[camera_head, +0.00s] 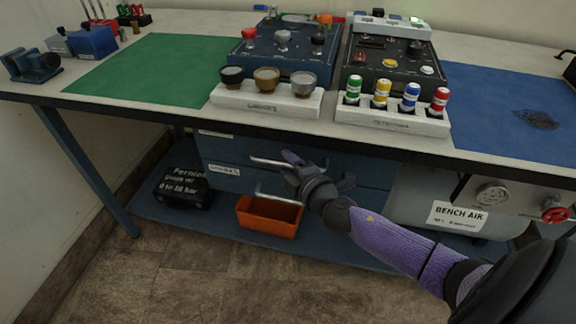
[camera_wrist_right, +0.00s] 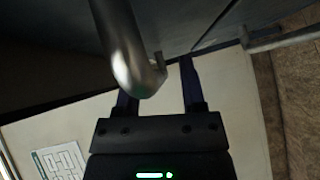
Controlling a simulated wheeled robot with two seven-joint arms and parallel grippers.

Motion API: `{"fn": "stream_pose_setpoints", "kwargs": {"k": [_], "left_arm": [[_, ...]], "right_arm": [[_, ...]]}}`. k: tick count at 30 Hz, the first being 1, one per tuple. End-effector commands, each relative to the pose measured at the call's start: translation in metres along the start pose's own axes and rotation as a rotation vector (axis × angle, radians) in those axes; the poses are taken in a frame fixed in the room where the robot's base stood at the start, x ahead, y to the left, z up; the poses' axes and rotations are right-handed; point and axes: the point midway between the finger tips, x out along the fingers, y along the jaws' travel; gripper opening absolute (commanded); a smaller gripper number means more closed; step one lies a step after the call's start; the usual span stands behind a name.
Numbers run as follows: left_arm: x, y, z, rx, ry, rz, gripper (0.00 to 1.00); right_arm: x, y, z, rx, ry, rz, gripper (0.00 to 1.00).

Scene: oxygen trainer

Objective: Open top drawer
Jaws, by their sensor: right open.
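The blue drawer unit (camera_head: 225,178) hangs under the bench. Its top drawer front (camera_head: 225,148) looks flush, with a metal bar handle (camera_head: 268,161). A second bar handle (camera_head: 275,199) is lower down. My right gripper (camera_head: 318,168) is open at the right end of the top handle, partly hiding it. In the right wrist view, a thick metal handle bar (camera_wrist_right: 126,48) is close to the camera and overlaps the left finger of my right gripper (camera_wrist_right: 160,92). I cannot tell whether they touch. Another bar (camera_wrist_right: 285,38) shows at the upper right. My left gripper is not in view.
The bench edge (camera_head: 250,122) overhangs the drawers. An orange bin (camera_head: 268,218) and a black case (camera_head: 183,188) sit on the low shelf (camera_head: 150,209). The bench air panel (camera_head: 520,204) stands to the right. Floor in front is clear.

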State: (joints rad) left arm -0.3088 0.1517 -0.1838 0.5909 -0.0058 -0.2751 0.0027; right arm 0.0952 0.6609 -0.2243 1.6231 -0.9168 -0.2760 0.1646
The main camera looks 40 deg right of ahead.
Motion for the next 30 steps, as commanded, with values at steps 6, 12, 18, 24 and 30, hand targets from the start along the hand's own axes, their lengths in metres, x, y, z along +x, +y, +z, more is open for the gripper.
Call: {"fn": "stream_pose_setpoints", "kwargs": {"k": [6, 12, 18, 24, 30], "left_arm": [[0.002, 0.008, 0.007, -0.001, -0.012, 0.012, 0.59], [0.001, 0.009, 0.007, -0.001, -0.013, 0.014, 0.59], [0.002, 0.008, 0.004, -0.001, -0.008, 0.013, 0.59], [0.002, 0.004, -0.003, -0.001, 0.004, 0.007, 0.59], [0.002, 0.003, -0.004, -0.001, 0.006, 0.005, 0.59]], "right_arm": [[0.008, 0.0, 0.0, 0.0, -0.001, 0.0, 0.52], [0.007, 0.0, 0.0, 0.001, -0.001, 0.0, 0.39], [0.007, 0.0, 0.0, 0.001, -0.001, -0.001, 0.0], [0.007, 0.0, 0.0, 0.001, -0.001, -0.001, 0.0], [0.007, 0.0, 0.0, 0.001, -0.001, -0.002, 0.0]]}}
